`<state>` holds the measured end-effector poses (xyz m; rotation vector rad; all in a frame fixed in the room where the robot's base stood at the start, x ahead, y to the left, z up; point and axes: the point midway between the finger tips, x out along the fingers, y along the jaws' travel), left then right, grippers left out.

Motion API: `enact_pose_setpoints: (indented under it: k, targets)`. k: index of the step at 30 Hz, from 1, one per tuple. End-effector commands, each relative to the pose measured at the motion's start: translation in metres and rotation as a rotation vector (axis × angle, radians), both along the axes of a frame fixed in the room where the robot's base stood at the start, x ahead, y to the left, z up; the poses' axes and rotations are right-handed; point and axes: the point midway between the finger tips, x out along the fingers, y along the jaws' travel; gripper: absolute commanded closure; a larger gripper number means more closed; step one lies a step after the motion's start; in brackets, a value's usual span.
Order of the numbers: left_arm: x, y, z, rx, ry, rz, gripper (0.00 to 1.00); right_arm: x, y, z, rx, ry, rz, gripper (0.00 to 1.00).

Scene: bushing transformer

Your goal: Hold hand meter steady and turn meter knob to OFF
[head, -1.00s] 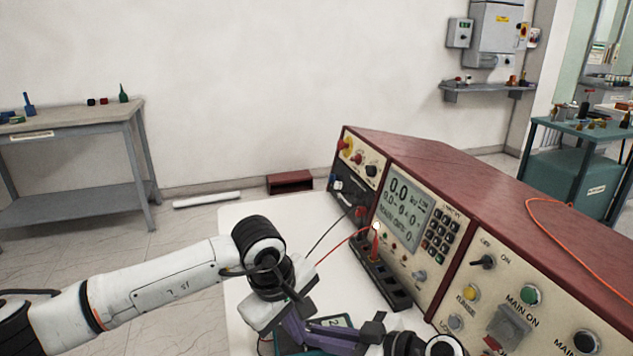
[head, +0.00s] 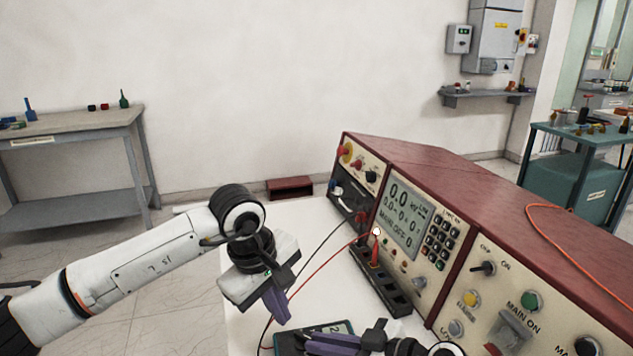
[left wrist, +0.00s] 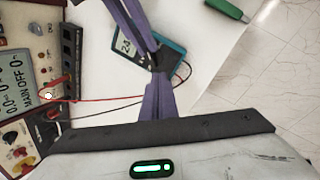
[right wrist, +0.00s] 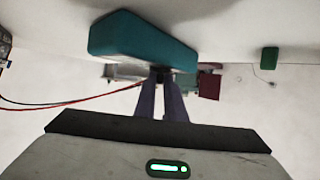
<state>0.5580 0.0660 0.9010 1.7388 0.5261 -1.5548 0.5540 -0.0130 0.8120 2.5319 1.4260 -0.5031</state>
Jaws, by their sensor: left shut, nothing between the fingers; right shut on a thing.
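The hand meter is teal with a dark face and a small grey screen (head: 340,328), low in the middle of the head view. It also shows in the left wrist view (left wrist: 126,45) and from its edge in the right wrist view (right wrist: 140,40). My right gripper (head: 318,346) is shut on the meter; its fingers (right wrist: 160,78) meet the meter's edge. My left gripper (head: 280,318) is shut and empty, left of the meter in the head view and apart from it. Its fingers (left wrist: 159,80) cover part of the meter in the left wrist view. I cannot make out the knob or its setting.
A maroon test console (head: 470,185) with screen, keypad and switches fills the right. A black socket strip (head: 385,290) stands before it. Black and red leads (head: 320,262) run from the console side toward the meter. The white tabletop (head: 290,225) is clear behind my left gripper.

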Motion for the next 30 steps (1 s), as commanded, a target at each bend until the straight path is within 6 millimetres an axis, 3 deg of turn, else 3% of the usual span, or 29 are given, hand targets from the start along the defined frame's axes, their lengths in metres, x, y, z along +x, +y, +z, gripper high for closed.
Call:
enact_pose_setpoints:
  k: [16, 30]
  targets:
    - [0.000, -0.001, -0.060, 0.002, 0.001, -0.001, 1.00, -0.001, -0.001, -0.004, -0.007, 0.006, 0.001, 1.00]
    - [0.000, -0.001, -0.069, 0.000, 0.000, -0.001, 1.00, -0.001, -0.001, -0.004, -0.006, 0.006, 0.000, 1.00]
